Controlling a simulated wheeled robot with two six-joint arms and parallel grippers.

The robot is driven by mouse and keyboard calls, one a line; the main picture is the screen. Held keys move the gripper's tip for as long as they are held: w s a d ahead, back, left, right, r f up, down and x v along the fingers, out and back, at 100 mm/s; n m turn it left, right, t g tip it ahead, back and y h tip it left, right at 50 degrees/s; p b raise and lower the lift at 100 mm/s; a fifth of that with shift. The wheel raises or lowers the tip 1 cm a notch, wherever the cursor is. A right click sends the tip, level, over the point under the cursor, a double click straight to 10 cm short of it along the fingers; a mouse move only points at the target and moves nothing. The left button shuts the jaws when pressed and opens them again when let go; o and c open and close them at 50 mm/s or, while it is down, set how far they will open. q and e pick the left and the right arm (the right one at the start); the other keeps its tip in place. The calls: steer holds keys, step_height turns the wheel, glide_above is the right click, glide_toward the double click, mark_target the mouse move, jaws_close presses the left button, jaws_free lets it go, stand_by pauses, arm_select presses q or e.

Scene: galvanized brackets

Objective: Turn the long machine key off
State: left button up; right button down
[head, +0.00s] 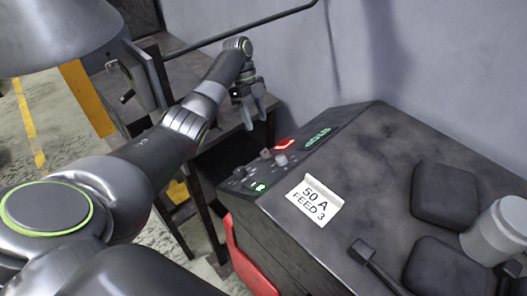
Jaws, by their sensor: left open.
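The dark machine (400,150) stands at the right with a small control panel on its left end. The panel carries a red light (284,144), green lit markings (318,137), a small green light (258,186) and several small grey controls (281,160). One of these may be the long key, but they are too small to tell which, or how it is turned. My left gripper (256,115) is open and empty, fingers pointing down, above and behind the panel and apart from it. My right gripper is not in view.
A white label (314,200) reading "50 A FEED 3" sits on the machine top. Dark pads (445,194), a pale cylinder (500,228) and a black lever (372,262) are at the right. A dark table (190,75) and a grey wall (430,60) stand behind.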

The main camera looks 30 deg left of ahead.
mark_target(264, 150)
arm_select(q)
steer(key=b+x, duration=0.4)
steer(key=x, duration=0.5)
steer(key=shift+f, duration=0.1)
steer(key=shift+s+d+f, duration=0.15)
steer(key=shift+d+f, duration=0.15)
steer(key=shift+f, duration=0.15)
steer(key=shift+c, duration=0.6)
steer(key=c, duration=0.9)
steer(key=shift+o, duration=0.2)
